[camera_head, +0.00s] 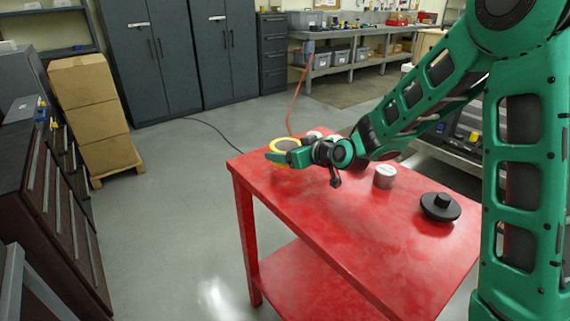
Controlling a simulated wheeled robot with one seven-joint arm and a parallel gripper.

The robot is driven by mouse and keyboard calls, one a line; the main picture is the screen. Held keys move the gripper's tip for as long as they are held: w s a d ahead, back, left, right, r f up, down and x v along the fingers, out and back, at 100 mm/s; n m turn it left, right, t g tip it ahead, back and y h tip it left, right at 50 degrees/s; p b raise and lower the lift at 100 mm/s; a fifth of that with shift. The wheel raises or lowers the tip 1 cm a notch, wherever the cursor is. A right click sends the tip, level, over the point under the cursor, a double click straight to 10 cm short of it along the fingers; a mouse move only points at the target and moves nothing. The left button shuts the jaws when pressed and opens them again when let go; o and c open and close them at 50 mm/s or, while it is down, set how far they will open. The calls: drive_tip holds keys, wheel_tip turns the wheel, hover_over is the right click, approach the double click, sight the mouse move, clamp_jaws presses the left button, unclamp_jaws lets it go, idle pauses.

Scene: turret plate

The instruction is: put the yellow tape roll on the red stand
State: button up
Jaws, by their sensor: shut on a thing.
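The yellow tape roll (284,144) is at the far left corner of the red stand (330,215). My gripper (281,156) is shut on the roll, with the roll lying roughly flat in it. The roll is over the stand's top near its far left edge. I cannot tell whether it touches the top or is held just above it. Part of the roll is hidden by my gripper.
A white-grey can (384,177) and a black disc with a knob (440,206) stand on the red top. Small pale items (314,135) sit behind my gripper. Stacked cardboard boxes (90,110) stand at the left. The front of the red top is clear.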

sight(285, 170)
drive_tip(key=shift+w+a+f, duration=0.1)
drive_tip(key=shift+w, duration=0.05)
drive_tip(key=shift+f, duration=1.95)
drive_tip(key=o, duration=1.1)
drive_tip(key=shift+f, duration=0.15)
drive_tip(key=shift+o, duration=0.2)
drive_tip(key=v, duration=1.1)
drive_tip(key=shift+w, duration=0.1)
drive_tip(key=shift+s+d+r, duration=0.25)
drive_tip(key=shift+s+d, duration=0.05)
drive_tip(key=shift+s, duration=0.2)
drive_tip(key=shift+s, duration=0.1)
